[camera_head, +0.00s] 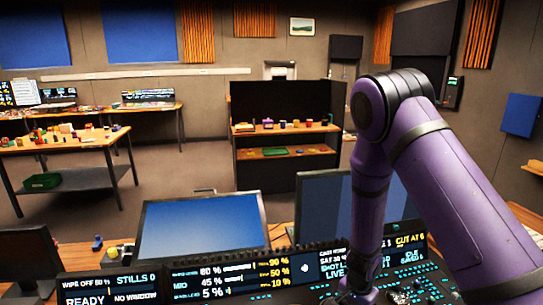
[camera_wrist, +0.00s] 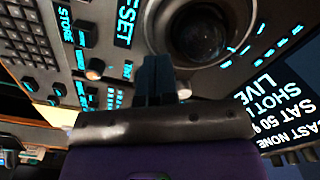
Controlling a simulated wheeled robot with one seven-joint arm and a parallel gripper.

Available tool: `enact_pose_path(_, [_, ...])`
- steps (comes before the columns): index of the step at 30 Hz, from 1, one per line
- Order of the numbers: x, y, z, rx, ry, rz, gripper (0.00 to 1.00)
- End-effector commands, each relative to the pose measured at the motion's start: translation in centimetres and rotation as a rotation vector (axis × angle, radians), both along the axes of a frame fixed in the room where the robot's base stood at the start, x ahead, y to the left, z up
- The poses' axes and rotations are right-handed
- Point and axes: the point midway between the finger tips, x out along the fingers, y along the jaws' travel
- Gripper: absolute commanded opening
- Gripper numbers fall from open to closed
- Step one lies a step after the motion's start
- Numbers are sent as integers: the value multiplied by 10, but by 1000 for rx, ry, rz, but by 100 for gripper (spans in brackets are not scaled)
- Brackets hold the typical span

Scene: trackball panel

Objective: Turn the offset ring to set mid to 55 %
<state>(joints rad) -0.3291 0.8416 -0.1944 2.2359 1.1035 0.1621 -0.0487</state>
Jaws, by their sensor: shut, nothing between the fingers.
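In the wrist view a pale metallic ring (camera_wrist: 158,20) surrounds a dark, glossy trackball (camera_wrist: 200,32) on the panel. It looks like the offset ring. My gripper (camera_wrist: 156,62) is shut and empty, its dark fingertips at the ring's lower-left edge in the picture. I cannot tell whether they touch it. In the head view the panel display (camera_head: 232,280) shows MID at 45 %, with 80 % above and 5 % below. Yellow figures beside these read 90 %, 50 % and 10 %. My arm covers part of the panel in the head view, and the ring is not clear there.
Small knobs (camera_wrist: 95,68) and lit buttons lie left of the ring in the wrist view, by a RESET label (camera_wrist: 125,22). A tilted text screen (camera_wrist: 285,100) stands at right. Blue monitors (camera_head: 200,225) rise behind the panel in the head view.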

Motion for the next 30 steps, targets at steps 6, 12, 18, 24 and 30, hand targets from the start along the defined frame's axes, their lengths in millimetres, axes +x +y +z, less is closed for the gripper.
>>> enact_pose_path(6, [0, 0, -1, 0, 0, 0, 0])
enact_pose_path(12, [0, -1, -4, -1, 0, -1, 0])
enact_pose_path(18, [0, 0, -6, -1, 1, -1, 0])
enact_pose_path(24, [0, 0, -8, 0, 0, 0, 0])
enact_pose_path(30, [0, 0, -10, 0, 0, 0, 0])
